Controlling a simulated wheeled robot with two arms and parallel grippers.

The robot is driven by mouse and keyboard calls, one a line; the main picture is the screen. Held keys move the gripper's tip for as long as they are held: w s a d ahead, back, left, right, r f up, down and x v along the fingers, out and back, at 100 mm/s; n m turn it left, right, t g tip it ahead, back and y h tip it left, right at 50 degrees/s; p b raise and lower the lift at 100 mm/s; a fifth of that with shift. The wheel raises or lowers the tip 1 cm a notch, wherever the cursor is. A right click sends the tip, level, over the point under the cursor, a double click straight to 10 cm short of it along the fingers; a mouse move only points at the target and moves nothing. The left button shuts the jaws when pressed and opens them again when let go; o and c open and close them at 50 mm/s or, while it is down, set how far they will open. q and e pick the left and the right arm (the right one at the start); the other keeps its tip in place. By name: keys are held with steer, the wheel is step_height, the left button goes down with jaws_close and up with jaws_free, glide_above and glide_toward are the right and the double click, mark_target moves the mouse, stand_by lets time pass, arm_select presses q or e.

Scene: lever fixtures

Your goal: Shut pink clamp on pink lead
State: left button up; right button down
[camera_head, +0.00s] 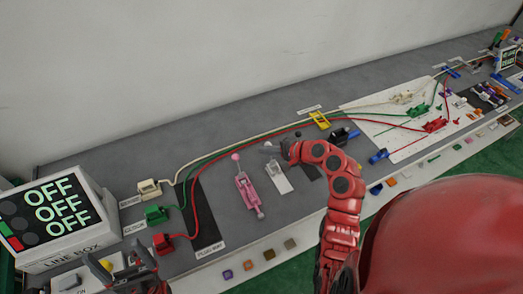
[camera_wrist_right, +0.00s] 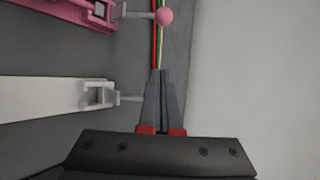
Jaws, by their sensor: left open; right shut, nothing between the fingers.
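The pink clamp (camera_head: 247,190) is fixed on the grey bench. A rod with a pink ball knob (camera_head: 235,156) sticks out from its far end. In the right wrist view, part of the clamp (camera_wrist_right: 85,12) shows at top left, with the knob (camera_wrist_right: 165,16) near the leads. My right gripper (camera_head: 270,148) is shut and empty, beside the pale clamp's far end and right of the pink knob; its fingers (camera_wrist_right: 160,85) show together. My left gripper (camera_head: 122,262) is open at lower left, near the line box. I cannot make out a pink lead.
A pale clamp (camera_head: 279,178) stands right of the pink one. Red, green and cream leads (camera_wrist_right: 157,40) run behind both clamps. Red (camera_head: 162,243), green (camera_head: 155,214) and cream (camera_head: 149,189) plugs sit at left, near the line box (camera_head: 60,215) reading OFF.

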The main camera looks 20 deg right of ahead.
mark_target(238, 165)
steer(key=p+x, duration=0.1)
steer(key=x, duration=0.6)
steer(key=shift+w+a+p, duration=0.1)
steer(key=shift+p, duration=0.25)
steer(key=shift+w+a, duration=0.15)
steer(key=shift+a, duration=0.1)
steer(key=shift+s+a+r+p, duration=0.3)
steer(key=shift+s+a+p, duration=0.25)
steer(key=shift+p, duration=0.05)
steer(key=shift+s+a+r+p, duration=0.35)
steer(key=shift+s+a+p, duration=0.2)
steer(key=shift+s, duration=0.05)
steer(key=shift+a, duration=0.1)
steer(key=shift+s+f, duration=0.1)
